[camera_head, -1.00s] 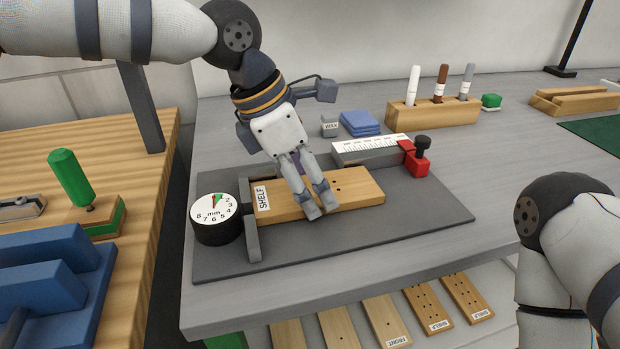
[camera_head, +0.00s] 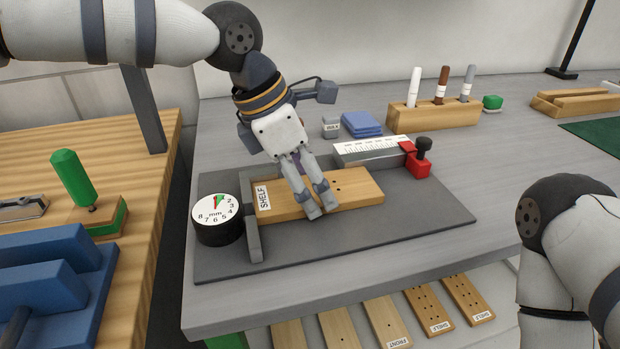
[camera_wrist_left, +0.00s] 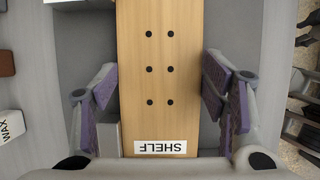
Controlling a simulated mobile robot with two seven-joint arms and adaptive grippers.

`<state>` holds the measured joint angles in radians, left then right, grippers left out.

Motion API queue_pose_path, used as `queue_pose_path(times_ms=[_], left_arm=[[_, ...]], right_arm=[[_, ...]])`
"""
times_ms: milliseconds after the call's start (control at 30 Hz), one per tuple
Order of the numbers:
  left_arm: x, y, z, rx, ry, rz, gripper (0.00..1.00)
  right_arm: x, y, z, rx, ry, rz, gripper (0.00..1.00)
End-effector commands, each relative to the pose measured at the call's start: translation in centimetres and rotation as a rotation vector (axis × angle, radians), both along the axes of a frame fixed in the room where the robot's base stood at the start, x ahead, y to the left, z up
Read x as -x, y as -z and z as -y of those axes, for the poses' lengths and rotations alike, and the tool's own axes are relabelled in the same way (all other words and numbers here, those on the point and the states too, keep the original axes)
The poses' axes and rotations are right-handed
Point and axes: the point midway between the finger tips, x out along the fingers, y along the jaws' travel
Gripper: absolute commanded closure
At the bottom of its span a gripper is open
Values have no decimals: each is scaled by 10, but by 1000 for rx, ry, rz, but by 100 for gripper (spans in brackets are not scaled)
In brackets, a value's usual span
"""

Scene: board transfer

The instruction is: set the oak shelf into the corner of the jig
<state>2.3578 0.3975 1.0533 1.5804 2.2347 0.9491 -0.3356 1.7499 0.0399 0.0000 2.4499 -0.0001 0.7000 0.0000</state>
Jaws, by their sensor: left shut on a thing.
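The oak shelf (camera_head: 355,191) is a light wooden board with dark holes and a "SHELF" label. It lies along the dark grey jig (camera_head: 420,219), with its label end at the upright left stop (camera_head: 253,238). I cannot tell whether it touches the stop or the back fence (camera_head: 372,154). My left gripper (camera_head: 323,209) is shut on the shelf from above, across its width. In the left wrist view the shelf (camera_wrist_left: 160,85) runs between the two purple-padded fingers. My right gripper is out of view; only that arm's links show.
A dial gauge (camera_head: 216,224) stands beside the stop. A red clamp (camera_head: 416,161) sits at the fence's right end. A wax block (camera_head: 331,129), blue pads (camera_head: 361,124) and a marker holder (camera_head: 433,115) stand behind. Several boards (camera_head: 387,318) lie below the front edge.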

Motion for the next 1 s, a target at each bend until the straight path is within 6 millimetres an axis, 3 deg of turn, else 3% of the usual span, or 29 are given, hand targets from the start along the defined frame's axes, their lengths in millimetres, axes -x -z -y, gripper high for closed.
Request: queue_pose_path(times_ms=[267,300,400,767,1000], left_arm=[[0,3,-4,-8,-1,-4,66],[0,3,-4,-9,-1,-5,29],[0,3,-4,-7,-1,-4,10],[1,-3,-4,-3,-1,-1,10],[7,-57,-25,-1,-2,2,10]], right_arm=[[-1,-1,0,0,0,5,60],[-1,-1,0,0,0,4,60],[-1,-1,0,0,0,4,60],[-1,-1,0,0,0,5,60],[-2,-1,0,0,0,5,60]])
